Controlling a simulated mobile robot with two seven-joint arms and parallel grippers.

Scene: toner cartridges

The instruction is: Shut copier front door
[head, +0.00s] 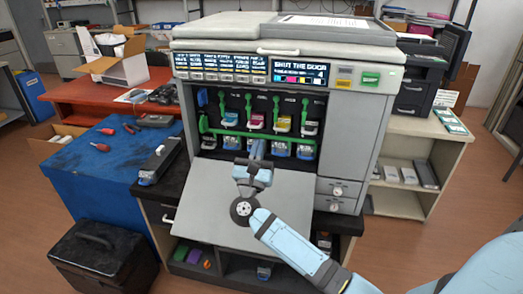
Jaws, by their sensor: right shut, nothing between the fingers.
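The copier (350,140) stands in the middle of the head view. Its grey front door (205,210) is folded down and slopes toward me, below the open toner bay. The bay holds a row of coloured cartridges (257,121) with green levers. My right gripper (257,150) is over the upper part of the door, in front of the cartridges, shut and empty. My right wrist and arm cover part of the door. I cannot tell whether the gripper touches the door. My left gripper is out of view.
The copier's display (299,73) reads "SHUT THE DOOR". A shelf (435,150) with boxes stands right.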

